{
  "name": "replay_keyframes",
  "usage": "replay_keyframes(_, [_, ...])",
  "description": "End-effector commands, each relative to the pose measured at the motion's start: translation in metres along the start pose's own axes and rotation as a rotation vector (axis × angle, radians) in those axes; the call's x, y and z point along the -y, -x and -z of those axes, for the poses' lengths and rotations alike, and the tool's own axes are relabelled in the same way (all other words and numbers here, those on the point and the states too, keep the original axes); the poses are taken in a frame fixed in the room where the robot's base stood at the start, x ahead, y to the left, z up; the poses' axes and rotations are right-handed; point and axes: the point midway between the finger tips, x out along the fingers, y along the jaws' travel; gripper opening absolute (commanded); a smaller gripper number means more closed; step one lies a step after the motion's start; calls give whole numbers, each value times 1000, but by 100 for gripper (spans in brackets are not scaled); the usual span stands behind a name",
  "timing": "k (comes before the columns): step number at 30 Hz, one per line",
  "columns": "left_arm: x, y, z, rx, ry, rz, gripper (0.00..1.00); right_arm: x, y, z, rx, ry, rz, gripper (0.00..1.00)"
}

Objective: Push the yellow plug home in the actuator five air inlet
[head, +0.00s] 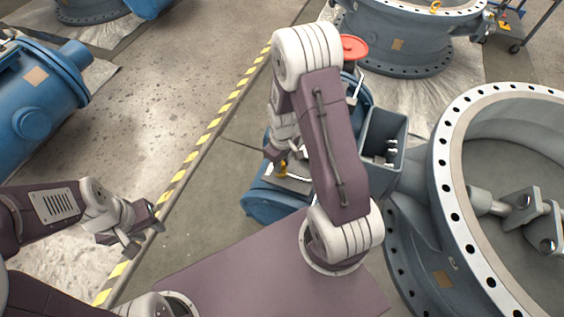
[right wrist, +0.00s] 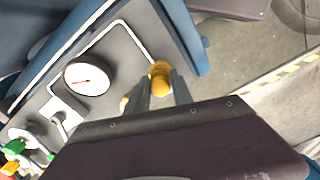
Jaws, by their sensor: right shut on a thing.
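The yellow plug (right wrist: 159,80) is between the two fingers of my right gripper (right wrist: 161,92), which is shut on it, over the grey panel of the blue actuator (right wrist: 131,52). In the head view the plug (head: 282,171) is a small yellow spot below my right gripper (head: 279,157), above the blue actuator (head: 268,203). The inlet is hidden, and I cannot tell how deep the plug sits. A second yellow piece (right wrist: 125,103) shows just left of the fingers in the wrist view. My left gripper (head: 146,234) is open and empty, well left of the actuator.
A white round gauge (right wrist: 87,76) and green and orange fittings (right wrist: 14,150) are on the panel. A large grey valve body (head: 443,170) fills the right. Floor left of the actuator is clear.

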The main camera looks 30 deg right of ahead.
Motion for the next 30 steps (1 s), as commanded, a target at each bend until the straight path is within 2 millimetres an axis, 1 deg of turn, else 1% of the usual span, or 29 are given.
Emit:
replay_keyframes(10, [0, 0, 0, 0, 0, 0, 36, 0, 0, 0, 0, 0, 0, 0])
replay_keyframes(18, [0, -1, 0, 0, 0, 0, 36, 0, -6, 0, 1, 0, 0, 0])
replay_keyframes(30, [0, -1, 0, 0, 0, 0, 36, 0, -6, 0, 0, 0, 0, 0])
